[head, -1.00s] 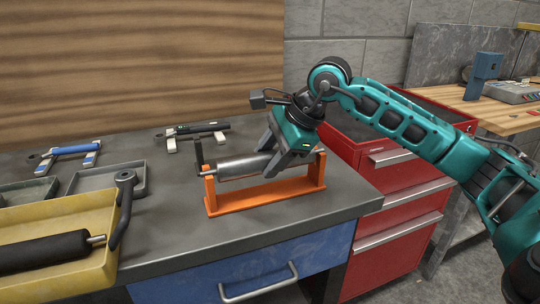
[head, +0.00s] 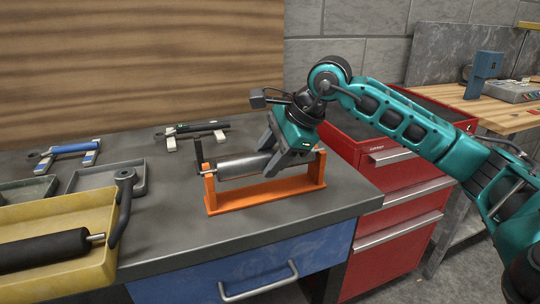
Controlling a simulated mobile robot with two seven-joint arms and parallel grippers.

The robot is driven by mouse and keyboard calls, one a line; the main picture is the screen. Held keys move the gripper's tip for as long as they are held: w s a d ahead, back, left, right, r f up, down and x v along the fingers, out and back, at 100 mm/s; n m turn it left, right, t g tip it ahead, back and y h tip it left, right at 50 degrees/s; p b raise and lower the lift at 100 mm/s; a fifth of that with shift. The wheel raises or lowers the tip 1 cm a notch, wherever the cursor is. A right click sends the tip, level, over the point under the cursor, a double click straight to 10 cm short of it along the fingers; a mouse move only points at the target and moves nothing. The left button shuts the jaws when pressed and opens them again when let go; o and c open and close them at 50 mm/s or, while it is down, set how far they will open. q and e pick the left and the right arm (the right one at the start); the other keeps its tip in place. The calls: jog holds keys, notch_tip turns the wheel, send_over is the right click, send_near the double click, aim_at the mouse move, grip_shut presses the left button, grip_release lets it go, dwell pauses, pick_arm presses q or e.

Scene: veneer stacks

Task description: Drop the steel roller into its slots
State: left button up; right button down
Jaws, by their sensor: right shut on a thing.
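The steel roller (head: 242,167) lies across the orange stand (head: 262,196), near the tops of its two end posts. Its left end shows at the left post (head: 209,188). Whether it sits fully down in the slots I cannot tell. My right gripper (head: 269,163) reaches in from the right and is shut on the steel roller near its right part. The gripper hides some of the roller's right part. My left gripper is not in view.
A yellow tray (head: 88,211) with a black roller (head: 42,250) stands at the front left. Grey trays (head: 104,174) and a blue-handled tool (head: 72,148) lie behind it. A dark post (head: 198,152) stands behind the stand's left end. A red drawer cabinet (head: 405,175) is right of the bench.

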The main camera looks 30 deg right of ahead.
jog(key=shift+f+b, duration=0.8)
jog(key=shift+f, duration=0.1)
jog(key=c, duration=0.8)
grip_release()
jog(key=o, duration=0.3)
jog(key=shift+f, duration=0.15)
